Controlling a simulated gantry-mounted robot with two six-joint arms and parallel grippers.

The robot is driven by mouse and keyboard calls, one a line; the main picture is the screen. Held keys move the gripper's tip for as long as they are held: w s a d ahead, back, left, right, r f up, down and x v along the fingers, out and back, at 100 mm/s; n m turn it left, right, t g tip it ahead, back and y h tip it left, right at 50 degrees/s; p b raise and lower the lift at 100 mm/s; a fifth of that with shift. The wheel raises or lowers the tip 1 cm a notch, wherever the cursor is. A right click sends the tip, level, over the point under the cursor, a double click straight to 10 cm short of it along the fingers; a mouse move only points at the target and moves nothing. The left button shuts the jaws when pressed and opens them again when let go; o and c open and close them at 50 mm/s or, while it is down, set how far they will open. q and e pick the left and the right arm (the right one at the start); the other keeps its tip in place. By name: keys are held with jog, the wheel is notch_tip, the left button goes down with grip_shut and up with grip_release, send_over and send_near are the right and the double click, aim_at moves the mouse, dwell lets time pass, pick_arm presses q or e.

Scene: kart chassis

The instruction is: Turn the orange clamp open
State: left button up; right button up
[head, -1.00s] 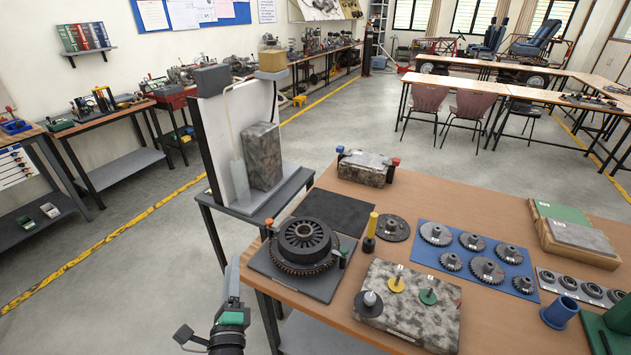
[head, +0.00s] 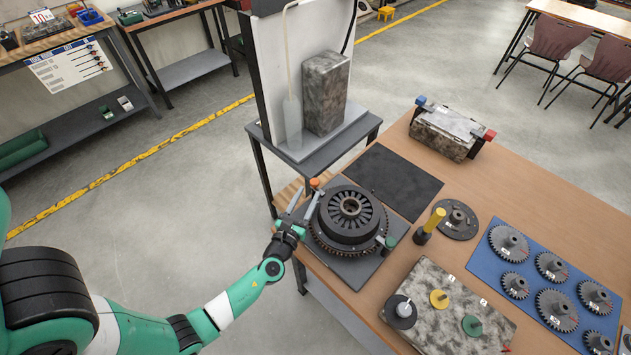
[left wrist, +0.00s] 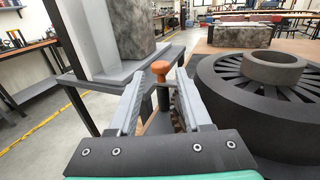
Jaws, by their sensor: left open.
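The orange clamp (head: 315,183) stands at the back left edge of the dark plate (head: 365,268), beside the black gear (head: 348,218). In the left wrist view the orange knob (left wrist: 160,68) shows between the fingertips of my left gripper (left wrist: 160,85). My left gripper (head: 302,208) is open, with a finger on either side of the clamp as seen from the wrist. I cannot tell whether either finger touches it. The lower part of the clamp is partly hidden. My right gripper is not in view.
A green-topped clamp (head: 391,241) stands at the gear's right. A grey stand (head: 308,150) with a speckled block (head: 326,92) is behind. A black mat (head: 395,180) is bare.

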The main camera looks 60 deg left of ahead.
aim_at(313, 185)
pick_arm(q)
jog(key=x, duration=0.6)
jog(key=shift+a+b, duration=0.1)
jog(key=shift+b, duration=0.3)
grip_shut()
